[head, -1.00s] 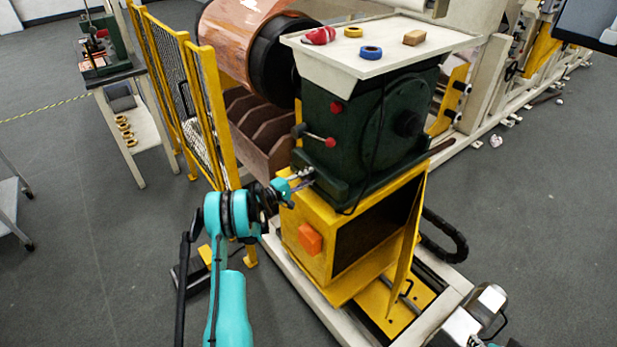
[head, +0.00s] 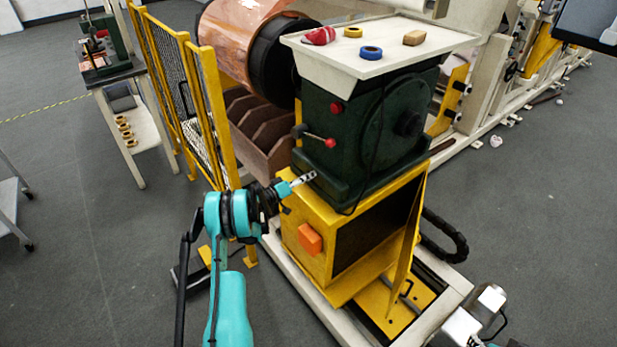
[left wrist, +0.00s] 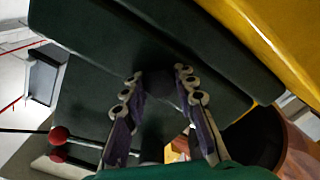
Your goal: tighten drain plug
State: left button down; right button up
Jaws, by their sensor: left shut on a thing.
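The dark green gearbox (head: 345,140) stands on a yellow stand in the head view and fills much of the left wrist view (left wrist: 80,60). My left gripper (head: 311,177) reaches in from the left to the gearbox's lower front side. In the left wrist view its fingers (left wrist: 160,80) are closed around a small, dark, round plug (left wrist: 161,88) on the green housing. The plug is in shadow, so its seating is hard to see. In the head view the plug is hidden by the fingers. My right gripper does not show.
The yellow stand (head: 318,212) with an orange box (head: 310,239) is just below the gripper. A red-knobbed lever (head: 320,139) sticks out above it. A yellow mesh fence (head: 210,105) and brown rack (head: 262,140) are close behind. A tray (head: 395,37) with small items tops the gearbox.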

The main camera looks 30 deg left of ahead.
pick_arm(q)
jog(key=m, duration=1.1)
jog(key=shift+d+m, duration=0.1)
jog(key=shift+m, duration=1.9)
jog(key=c, duration=1.2)
grip_release()
jog(key=v, duration=1.2)
jog(key=shift+f, duration=0.1)
